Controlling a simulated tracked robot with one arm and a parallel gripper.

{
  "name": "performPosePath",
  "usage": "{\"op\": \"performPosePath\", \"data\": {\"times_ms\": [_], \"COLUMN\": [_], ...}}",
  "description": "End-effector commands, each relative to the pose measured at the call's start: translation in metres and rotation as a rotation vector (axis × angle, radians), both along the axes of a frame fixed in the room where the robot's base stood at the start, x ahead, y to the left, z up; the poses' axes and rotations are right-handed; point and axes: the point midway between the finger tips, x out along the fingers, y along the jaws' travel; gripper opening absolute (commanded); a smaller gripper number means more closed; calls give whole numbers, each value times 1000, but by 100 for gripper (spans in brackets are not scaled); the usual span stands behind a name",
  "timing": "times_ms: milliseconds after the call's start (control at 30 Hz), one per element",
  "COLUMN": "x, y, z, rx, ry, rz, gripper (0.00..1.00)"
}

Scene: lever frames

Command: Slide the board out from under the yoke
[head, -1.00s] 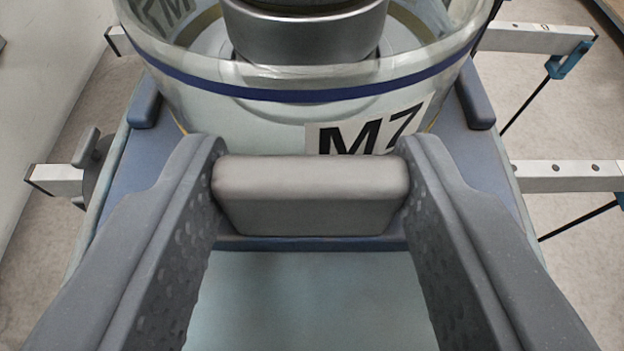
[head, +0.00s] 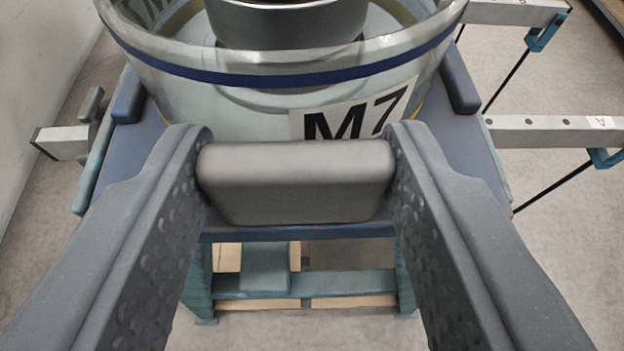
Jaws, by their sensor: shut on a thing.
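The blue board (head: 135,170) has raised corner pads and a grey block handle (head: 295,183) at its near edge. A clear drum (head: 230,120) with a blue band and an "M7" label stands on it, with a metal cylinder (head: 290,25) inside, cut off by the top edge. My gripper (head: 295,180) is shut on the handle, with one dark finger on each side of it. I cannot make out the yoke as such. The board's far side is hidden behind the drum.
A teal stand (head: 300,284) shows below the board's near edge, with legs and a crossbar. Thin black rods hang at the right from blue clips (head: 545,35). Grey floor surrounds the stand.

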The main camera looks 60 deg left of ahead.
Motion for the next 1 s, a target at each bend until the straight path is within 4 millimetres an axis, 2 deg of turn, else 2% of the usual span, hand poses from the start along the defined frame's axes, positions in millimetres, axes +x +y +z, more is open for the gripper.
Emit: {"op": "performPosePath", "data": {"times_ms": [33,100,133,400,567,1000], "x": [1,1,1,-1,-5,-40], "y": [-1,0,1,3,-4,-69], "z": [1,1,1,0,4,33], "rx": [0,0,1,-1,-1,-3], "ry": [-1,-1,-1,-1,-3,-1], "rz": [-5,-2,-1,5,7,1], "gripper": [46,66,69,69,69,69]}}
